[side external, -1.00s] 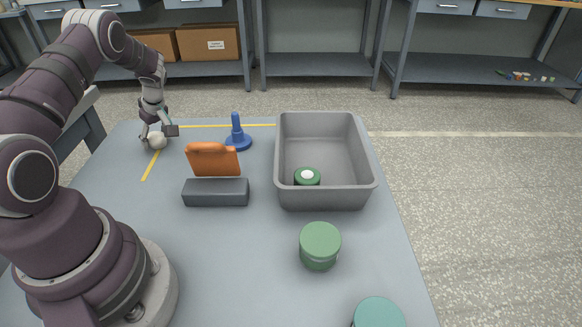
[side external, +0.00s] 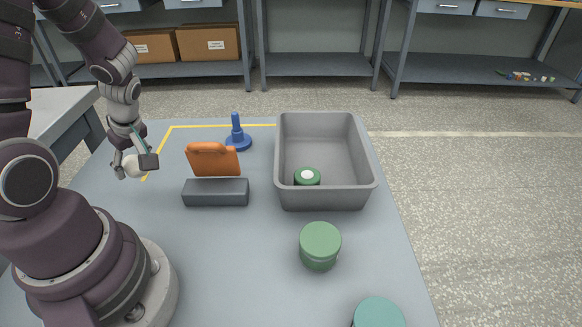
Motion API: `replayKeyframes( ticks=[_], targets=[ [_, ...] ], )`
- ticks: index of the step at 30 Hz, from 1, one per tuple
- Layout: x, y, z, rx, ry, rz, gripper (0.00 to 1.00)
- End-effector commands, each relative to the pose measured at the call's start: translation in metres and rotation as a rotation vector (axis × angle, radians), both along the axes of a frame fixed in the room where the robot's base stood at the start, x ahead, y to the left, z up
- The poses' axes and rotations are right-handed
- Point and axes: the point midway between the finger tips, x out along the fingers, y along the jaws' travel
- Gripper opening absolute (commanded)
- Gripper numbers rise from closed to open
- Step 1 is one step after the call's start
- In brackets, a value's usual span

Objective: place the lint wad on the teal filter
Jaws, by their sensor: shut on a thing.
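The lint wad (side external: 134,166) is a small whitish lump between the fingers of my gripper (side external: 137,169). My gripper is shut on it, and the fingers partly hide it. It appears to be held above the left part of the table. The teal filter (side external: 377,313) is a round teal piece at the bottom edge of the side external view, partly cut off by the frame. Its visible top is bare. My gripper is far from it, towards the upper left.
An orange piece (side external: 213,160) stands upright at a dark grey block (side external: 216,193). A blue peg (side external: 237,136) is behind it. A grey bin (side external: 366,185) holds a green, white-centred bobbin (side external: 307,177). A green round piece (side external: 320,243) stands before the bin. The front middle is clear.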

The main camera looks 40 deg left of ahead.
Motion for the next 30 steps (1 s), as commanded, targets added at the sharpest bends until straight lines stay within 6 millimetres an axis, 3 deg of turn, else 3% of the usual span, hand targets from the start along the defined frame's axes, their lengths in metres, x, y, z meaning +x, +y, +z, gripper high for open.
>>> replayKeyframes(
  ticks=[4, 12, 22, 30],
  targets=[
    [-0.002, -0.004, 0.017, 0.005, -0.007, 0.0, 0.35],
    [-0.002, -0.004, 0.079, 0.005, -0.008, -0.001, 0.34],
    [-0.003, -0.005, 0.136, 0.001, -0.006, -0.001, 0.34],
    [0.043, -0.028, 0.133, -0.001, 0.002, -0.307, 0.35]
  ],
)
